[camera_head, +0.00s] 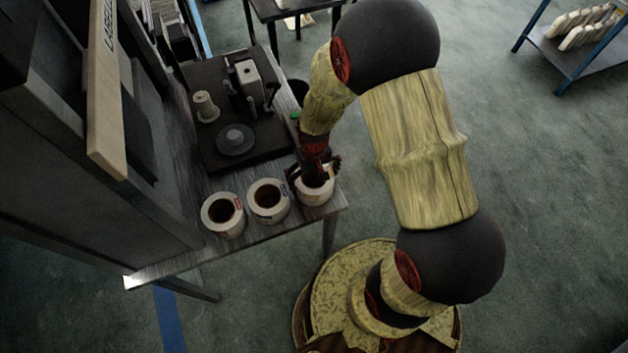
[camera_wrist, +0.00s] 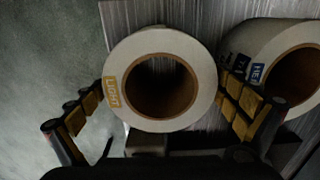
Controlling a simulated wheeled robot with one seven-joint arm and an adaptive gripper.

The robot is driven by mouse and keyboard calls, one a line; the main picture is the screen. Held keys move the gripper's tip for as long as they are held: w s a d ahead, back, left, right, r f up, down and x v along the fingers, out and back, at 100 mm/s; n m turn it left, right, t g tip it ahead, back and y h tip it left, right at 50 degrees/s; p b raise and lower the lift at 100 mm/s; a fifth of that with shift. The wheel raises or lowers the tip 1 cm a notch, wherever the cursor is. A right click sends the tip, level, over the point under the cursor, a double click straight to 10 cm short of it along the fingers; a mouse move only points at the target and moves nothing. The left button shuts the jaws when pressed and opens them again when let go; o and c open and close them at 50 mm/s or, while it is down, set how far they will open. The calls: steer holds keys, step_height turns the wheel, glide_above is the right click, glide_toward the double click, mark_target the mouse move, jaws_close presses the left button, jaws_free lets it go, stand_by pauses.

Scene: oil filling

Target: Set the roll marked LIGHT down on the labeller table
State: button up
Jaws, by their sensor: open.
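The white roll marked LIGHT (camera_wrist: 160,41) is between my fingers in the wrist view, with an orange label on its left side. It stands flat on the grey labeller table (camera_head: 172,258), near the right front corner, and shows as the rightmost roll (camera_head: 316,196) in the head view. My gripper (camera_head: 314,174) is around this roll from above, also in the wrist view (camera_wrist: 163,104). Its fingers are open, one on each side. The left finger shows a small gap; whether the right finger touches the roll I cannot tell.
A roll with blue labels (camera_head: 268,200) stands close beside the LIGHT roll. A roll with a red label (camera_head: 222,214) stands further left. The dark labelling machine (camera_head: 236,110) is behind them. An upright panel (camera_head: 100,190) borders the table's left. The table's right edge is close to my gripper.

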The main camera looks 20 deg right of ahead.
step_height(320, 180, up, 28)
steer(key=s+f+t+p, duration=0.1)
steer(key=s+t+p, duration=0.1)
steer(key=s+t, duration=0.1)
steer(key=s+r+t, duration=0.2)
steer(key=s+r, duration=0.9)
steer(key=r, duration=0.2)
steer(key=shift+t, duration=0.3)
step_height(320, 180, down, 6)
steer(key=b, duration=0.6)
steer(key=shift+b, duration=0.4)
